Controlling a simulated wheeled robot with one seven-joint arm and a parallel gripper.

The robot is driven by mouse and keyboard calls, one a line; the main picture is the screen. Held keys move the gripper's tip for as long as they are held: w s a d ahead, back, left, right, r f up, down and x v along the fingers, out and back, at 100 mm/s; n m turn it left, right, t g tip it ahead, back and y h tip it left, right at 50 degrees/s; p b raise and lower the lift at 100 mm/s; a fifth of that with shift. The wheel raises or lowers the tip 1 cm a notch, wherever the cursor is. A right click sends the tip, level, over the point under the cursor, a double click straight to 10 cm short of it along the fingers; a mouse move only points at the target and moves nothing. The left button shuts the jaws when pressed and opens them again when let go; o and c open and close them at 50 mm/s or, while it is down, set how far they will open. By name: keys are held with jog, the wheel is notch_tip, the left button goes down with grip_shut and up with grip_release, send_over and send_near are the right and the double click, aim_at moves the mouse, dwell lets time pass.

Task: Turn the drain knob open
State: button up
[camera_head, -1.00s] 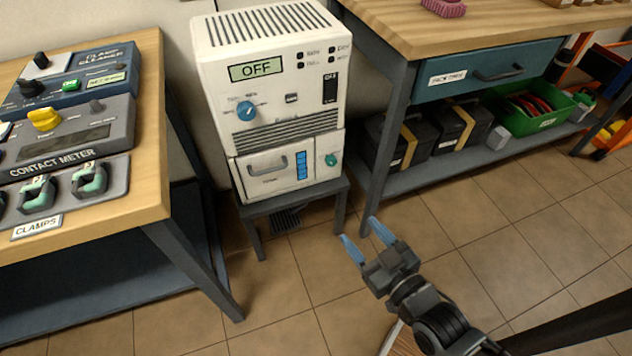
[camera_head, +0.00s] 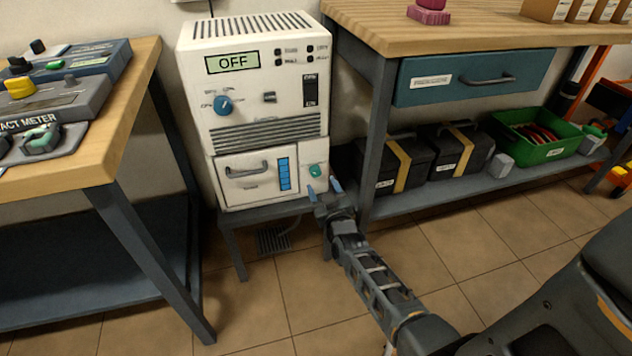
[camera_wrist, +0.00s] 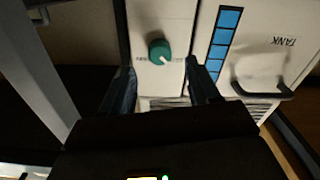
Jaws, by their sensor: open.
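The drain knob, a small green-teal knob (camera_head: 315,170), is at the lower right of a white dehumidifier-like unit (camera_head: 255,135) whose display reads OFF. In the wrist view the knob (camera_wrist: 159,51) has a white pointer mark and small labels on either side that I cannot read. My gripper (camera_head: 324,189) is open, just below and in front of the knob. In the wrist view its fingers (camera_wrist: 163,85) point toward the knob, one on each side, and look short of it. I cannot tell whether they touch the panel.
Beside the knob are a blue level strip (camera_head: 284,174) and a tank drawer with a handle (camera_head: 247,171). A workbench leg (camera_head: 377,150) stands close to the right of the knob. The unit rests on a low grey stand (camera_head: 262,212). Another bench (camera_head: 117,165) is at left.

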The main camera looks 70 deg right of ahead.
aim_at(317, 174)
jog(key=b+x, duration=0.1)
jog(key=x, duration=0.4)
jog(key=c, duration=1)
jog(key=shift+c, duration=0.2)
